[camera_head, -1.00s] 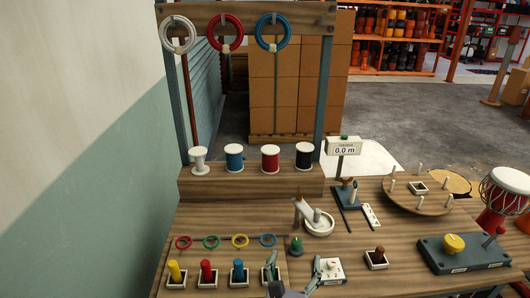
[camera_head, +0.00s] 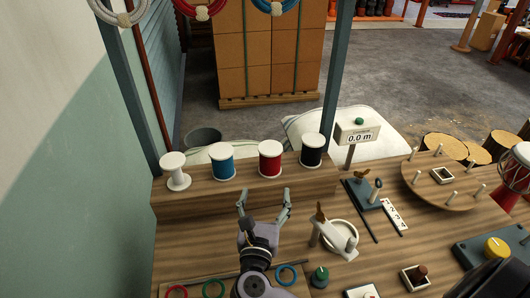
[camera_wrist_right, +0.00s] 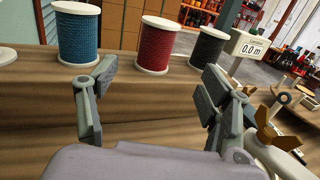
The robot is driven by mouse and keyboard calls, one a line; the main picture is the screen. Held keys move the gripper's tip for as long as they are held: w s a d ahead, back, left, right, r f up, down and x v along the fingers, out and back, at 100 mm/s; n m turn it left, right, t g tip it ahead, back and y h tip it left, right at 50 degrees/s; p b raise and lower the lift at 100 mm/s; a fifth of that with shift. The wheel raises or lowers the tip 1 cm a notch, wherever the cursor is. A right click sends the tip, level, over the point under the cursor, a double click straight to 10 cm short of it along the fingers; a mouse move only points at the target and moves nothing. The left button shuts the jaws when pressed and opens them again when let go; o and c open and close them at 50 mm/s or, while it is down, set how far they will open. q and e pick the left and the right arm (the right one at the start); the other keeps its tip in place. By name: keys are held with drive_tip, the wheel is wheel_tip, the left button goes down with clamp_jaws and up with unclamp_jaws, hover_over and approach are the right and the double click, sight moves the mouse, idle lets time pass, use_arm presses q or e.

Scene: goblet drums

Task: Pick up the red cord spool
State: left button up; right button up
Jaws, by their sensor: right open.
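The red cord spool (camera_head: 270,160) stands upright on the raised wooden shelf, between the blue spool (camera_head: 222,161) and the black spool (camera_head: 312,150). My right gripper (camera_head: 264,200) is open and empty, in front of the shelf and just below the red spool. In the right wrist view the red spool (camera_wrist_right: 156,45) shows ahead, between the two open fingers (camera_wrist_right: 152,95), and apart from them. My left gripper is not in view.
An empty white spool (camera_head: 175,172) stands at the shelf's left end. A white crank device (camera_head: 337,235) is close right of my gripper. A meter sign (camera_head: 357,133) and a round pegged board (camera_head: 470,184) are further right. Coloured rings (camera_head: 287,275) lie in front.

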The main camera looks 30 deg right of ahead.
drive_tip(key=p, duration=0.1)
approach(269, 162)
drive_tip(key=w+d, duration=0.2)
drive_tip(key=x, duration=0.4)
drive_tip(key=shift+w+r+p, duration=0.1)
drive_tip(key=shift+w+p, duration=0.05)
drive_tip(key=shift+p, duration=0.15)
drive_tip(key=shift+w+d, duration=0.3)
drive_tip(key=x, duration=0.2)
drive_tip(key=p+x, duration=0.1)
drive_tip(key=x, duration=0.2)
drive_tip(key=shift+w+a+f, duration=0.15)
drive_tip(key=shift+a+f, duration=0.05)
drive_tip(key=shift+a, duration=0.05)
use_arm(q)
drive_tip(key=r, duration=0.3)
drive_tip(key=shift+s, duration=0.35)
use_arm(e)
drive_tip(key=c, duration=1.4)
